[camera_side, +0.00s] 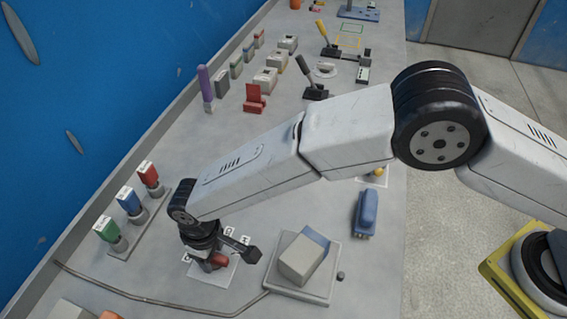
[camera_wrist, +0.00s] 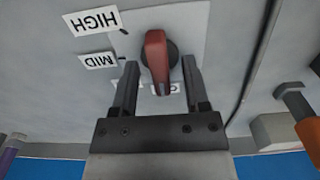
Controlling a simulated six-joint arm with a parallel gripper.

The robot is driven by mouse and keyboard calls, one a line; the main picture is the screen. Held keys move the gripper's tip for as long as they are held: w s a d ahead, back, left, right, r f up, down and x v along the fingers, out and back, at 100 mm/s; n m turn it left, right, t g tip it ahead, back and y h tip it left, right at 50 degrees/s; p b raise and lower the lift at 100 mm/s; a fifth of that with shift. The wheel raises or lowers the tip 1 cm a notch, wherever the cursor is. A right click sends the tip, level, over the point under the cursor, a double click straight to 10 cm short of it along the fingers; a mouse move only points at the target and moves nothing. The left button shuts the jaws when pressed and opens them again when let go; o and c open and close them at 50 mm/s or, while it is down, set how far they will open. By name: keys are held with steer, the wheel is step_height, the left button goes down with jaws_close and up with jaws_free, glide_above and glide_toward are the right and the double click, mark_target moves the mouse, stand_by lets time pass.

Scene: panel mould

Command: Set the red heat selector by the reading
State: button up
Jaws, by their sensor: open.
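The red heat selector (camera_wrist: 157,55) is a red lever on a dark round base, mounted on a pale plate (camera_wrist: 202,20). In the wrist view its pale-marked end points down towards my gripper (camera_wrist: 160,64). My gripper is open, with one finger on each side of the lever; I cannot tell whether either touches it. The HIGH label (camera_wrist: 94,22) and MID label (camera_wrist: 98,61) read upside down at left. Lower labels are mostly hidden by the fingers. In the side view, my gripper (camera_side: 230,252) is down at the red selector (camera_side: 219,261), partly covering it. I cannot make out a reading.
A pale box-shaped block on a square base (camera_side: 303,258) stands close to the right of my gripper. Green, blue and red tagged pieces (camera_side: 128,200) stand on a strip at left. A cable (camera_side: 150,299) runs in front. A blue piece (camera_side: 366,213) lies further right.

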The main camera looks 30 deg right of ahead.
jaws_close()
steer(key=shift+m, duration=0.5)
steer(key=m, duration=0.3)
steer(key=shift+m, duration=0.4)
steer(key=m, duration=1.3)
